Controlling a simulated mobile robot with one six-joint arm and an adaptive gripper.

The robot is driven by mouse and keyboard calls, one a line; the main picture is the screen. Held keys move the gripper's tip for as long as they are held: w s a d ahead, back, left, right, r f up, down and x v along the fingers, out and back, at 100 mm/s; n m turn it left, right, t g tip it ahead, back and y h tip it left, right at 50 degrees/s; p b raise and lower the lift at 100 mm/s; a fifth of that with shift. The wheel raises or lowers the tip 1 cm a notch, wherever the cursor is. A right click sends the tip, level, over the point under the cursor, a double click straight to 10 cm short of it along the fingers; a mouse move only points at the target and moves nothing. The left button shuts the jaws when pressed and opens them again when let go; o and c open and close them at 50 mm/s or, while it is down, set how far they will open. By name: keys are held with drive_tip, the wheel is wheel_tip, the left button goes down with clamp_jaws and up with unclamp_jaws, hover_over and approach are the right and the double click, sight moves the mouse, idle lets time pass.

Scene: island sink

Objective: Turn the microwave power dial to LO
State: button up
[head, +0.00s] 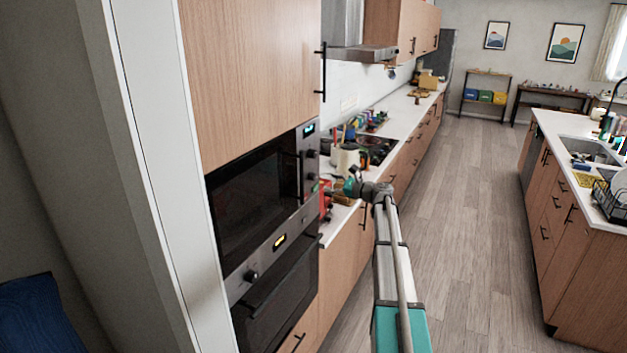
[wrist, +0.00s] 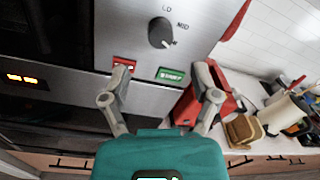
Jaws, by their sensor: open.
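The microwave (head: 250,195) is built into the tall wooden cabinet at left in the head view. Its power dial (wrist: 161,33) is a dark round knob on a silver panel, with LO printed above it and MID at its upper right. The dial's pale mark seems to point to the lower right, away from LO. My gripper (wrist: 162,76) is open and empty below the dial, its fingers apart on either side and not touching it. In the head view my gripper (head: 352,186) is beside the panel, its fingers hard to make out.
A red button (wrist: 124,63) and a green START button (wrist: 171,75) sit below the dial. An oven (head: 278,300) with a lit display is underneath. A red object (wrist: 196,104) and a cluttered counter lie to the right. The floor (head: 440,200) is clear.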

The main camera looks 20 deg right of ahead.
sight(315, 178)
drive_tip(key=shift+x, duration=3.3)
drive_tip(key=c, duration=1.1)
drive_tip(key=shift+a, duration=0.45)
drive_tip(key=shift+d, duration=0.35)
